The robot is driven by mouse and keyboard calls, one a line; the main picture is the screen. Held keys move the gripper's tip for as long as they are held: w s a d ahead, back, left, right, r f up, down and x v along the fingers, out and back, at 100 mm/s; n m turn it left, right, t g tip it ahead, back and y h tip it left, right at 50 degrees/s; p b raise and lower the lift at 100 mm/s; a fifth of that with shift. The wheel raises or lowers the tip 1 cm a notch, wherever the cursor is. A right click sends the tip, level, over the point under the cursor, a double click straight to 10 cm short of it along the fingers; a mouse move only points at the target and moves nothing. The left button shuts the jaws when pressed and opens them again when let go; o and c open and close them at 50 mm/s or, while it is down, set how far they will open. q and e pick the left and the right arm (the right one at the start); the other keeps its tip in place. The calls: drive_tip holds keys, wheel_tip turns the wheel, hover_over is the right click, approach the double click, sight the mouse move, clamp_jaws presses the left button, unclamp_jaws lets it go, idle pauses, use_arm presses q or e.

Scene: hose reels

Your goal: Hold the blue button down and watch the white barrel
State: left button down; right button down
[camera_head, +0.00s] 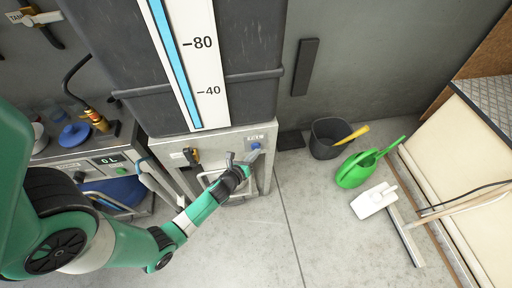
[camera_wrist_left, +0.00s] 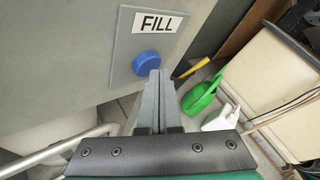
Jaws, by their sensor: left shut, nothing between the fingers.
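The blue button (camera_wrist_left: 148,63) sits on a grey plate under a "FILL" label, on the front of the tank's stand; it also shows small in the head view (camera_head: 256,146). My left gripper (camera_wrist_left: 158,73) is shut and empty, its fingertips at the lower right edge of the button; I cannot tell if they press it. It also shows in the head view (camera_head: 252,156). A large dark grey tank (camera_head: 255,45) carries a white scale (camera_head: 207,60) marked 40 and 80. The scale's blue strip runs past 80 and out of frame. I see no clearly white barrel.
A blue-lidded unit with a "0 L" display (camera_head: 108,160) stands left. On the floor at right are a dark bucket (camera_head: 325,150), a green watering can (camera_head: 352,172) and a white jug (camera_head: 374,200). Floor in front is clear.

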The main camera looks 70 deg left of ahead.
use_arm(q)
drive_tip(key=shift+a+p, duration=0.4)
drive_tip(key=shift+a, duration=0.1)
idle(2.3)
idle(0.4)
drive_tip(key=shift+s+d+b, duration=0.1)
drive_tip(key=shift+d+b, duration=0.6)
drive_tip(key=shift+d, duration=0.25)
drive_tip(key=d+b, duration=0.2)
drive_tip(key=d, duration=0.1)
drive_tip(key=d+b, duration=0.1)
drive_tip(key=d, duration=0.1)
drive_tip(key=shift+s, duration=0.4)
